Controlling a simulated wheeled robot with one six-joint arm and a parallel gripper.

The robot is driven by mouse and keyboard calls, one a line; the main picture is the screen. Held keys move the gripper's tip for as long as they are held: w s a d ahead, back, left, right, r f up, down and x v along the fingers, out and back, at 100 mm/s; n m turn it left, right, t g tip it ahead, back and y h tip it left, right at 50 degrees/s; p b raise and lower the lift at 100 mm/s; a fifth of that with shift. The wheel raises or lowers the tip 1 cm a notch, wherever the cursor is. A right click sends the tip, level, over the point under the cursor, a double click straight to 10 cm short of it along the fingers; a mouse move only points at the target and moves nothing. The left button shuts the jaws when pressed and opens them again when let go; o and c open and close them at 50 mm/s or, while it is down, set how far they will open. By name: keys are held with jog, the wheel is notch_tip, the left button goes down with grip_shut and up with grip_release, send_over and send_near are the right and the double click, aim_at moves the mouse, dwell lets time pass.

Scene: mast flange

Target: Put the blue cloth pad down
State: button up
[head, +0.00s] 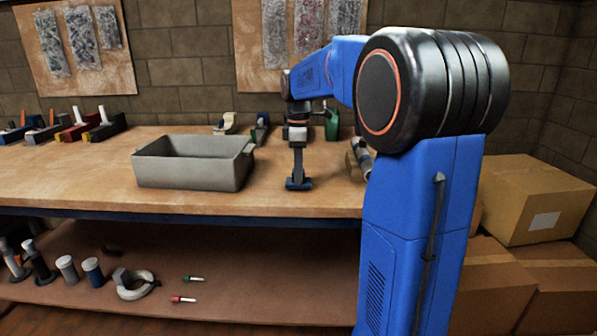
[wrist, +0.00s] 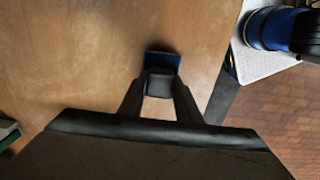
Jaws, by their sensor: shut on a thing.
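The blue cloth pad (head: 299,184) is at the tip of my gripper (head: 298,176), low at the front part of the wooden workbench. In the wrist view the pad (wrist: 162,60) shows as a dark blue piece beyond a dark block between the fingertips of my gripper (wrist: 159,90). The gripper is shut on it. I cannot tell whether the pad touches the bench top (head: 270,200) or hangs just above it.
A grey open bin (head: 190,182) stands to the left of the gripper. A green container (head: 332,124) and hand tools (head: 100,122) are farther back. Cardboard boxes (head: 535,200) are at the right. The bench between bin and gripper is clear.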

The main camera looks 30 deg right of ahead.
jog(key=shift+f, duration=0.5)
jog(key=o, duration=1.1)
notch_tip(320, 180, up, 17)
jog(key=s+a+f+m+t, duration=0.1)
jog(key=s+a+f+m, duration=0.3)
jog(key=s, duration=0.3)
jog(key=s+a+f+m+t, duration=0.1)
jog(key=s+a+f, duration=0.3)
jog(key=s+a, duration=0.25)
jog(key=s+a+f+m+t, duration=0.1)
jog(key=s+f+m, duration=0.1)
jog(key=s+f, duration=0.3)
jog(key=s+a+f+m+t, duration=0.1)
jog(key=s+a+f+m, duration=0.1)
jog(key=s+f, duration=0.4)
jog(key=s+a+f+m, duration=0.2)
jog(key=s+f, duration=0.3)
jog(key=f, duration=0.1)
jog(key=shift+s+a+f+t, duration=0.15)
jog(key=shift+s+f+t, duration=0.2)
jog(key=shift+f+t, duration=0.05)
